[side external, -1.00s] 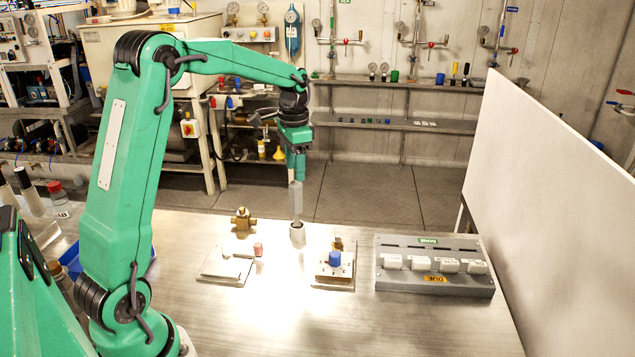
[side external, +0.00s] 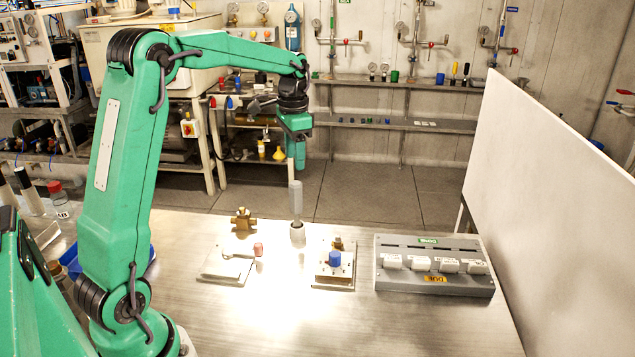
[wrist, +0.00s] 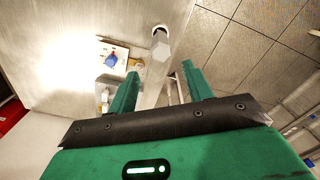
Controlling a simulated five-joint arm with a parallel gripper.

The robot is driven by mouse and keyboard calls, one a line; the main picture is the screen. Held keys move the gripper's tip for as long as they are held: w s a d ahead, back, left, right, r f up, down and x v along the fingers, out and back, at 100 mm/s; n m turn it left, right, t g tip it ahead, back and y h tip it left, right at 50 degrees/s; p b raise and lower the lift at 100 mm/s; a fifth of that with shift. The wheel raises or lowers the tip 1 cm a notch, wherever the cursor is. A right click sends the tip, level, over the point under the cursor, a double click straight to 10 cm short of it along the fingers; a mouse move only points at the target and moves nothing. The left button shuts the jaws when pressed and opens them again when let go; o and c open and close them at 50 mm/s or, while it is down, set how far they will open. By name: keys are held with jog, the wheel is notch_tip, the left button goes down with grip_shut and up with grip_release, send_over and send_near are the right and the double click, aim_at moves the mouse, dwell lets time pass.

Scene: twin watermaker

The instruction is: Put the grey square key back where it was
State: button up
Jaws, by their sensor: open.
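The grey square key (side external: 296,198) stands upright at the back middle of the bench, its thicker grey part up. Its thin lower end meets a small round grey holder (side external: 297,232); how deep it sits is hidden.
A plate with a blue knob (side external: 334,258) is right of the holder. A plate with a red-tipped handle (side external: 258,249) and a brass valve (side external: 243,218) are left. A grey box with white labelled blocks (side external: 434,284) is further right. A white panel (side external: 560,170) borders the right side. The bench front is clear.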

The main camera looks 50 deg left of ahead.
jog(key=s+d+r+n+t, duration=0.1)
jog(key=s+d+r, duration=0.2)
jog(key=s+d, duration=0.2)
jog(key=s+d+r+t, duration=0.2)
jog(key=s+d+r, duration=0.1)
jog(key=s+d, duration=0.3)
jog(key=s+d+f+n+t, duration=0.2)
jog(key=s+d, duration=0.4)
jog(key=s, duration=0.5)
jog(key=shift+f+t, duration=0.3)
jog(key=shift+f, duration=0.4)
jog(key=shift+c, duration=0.4)
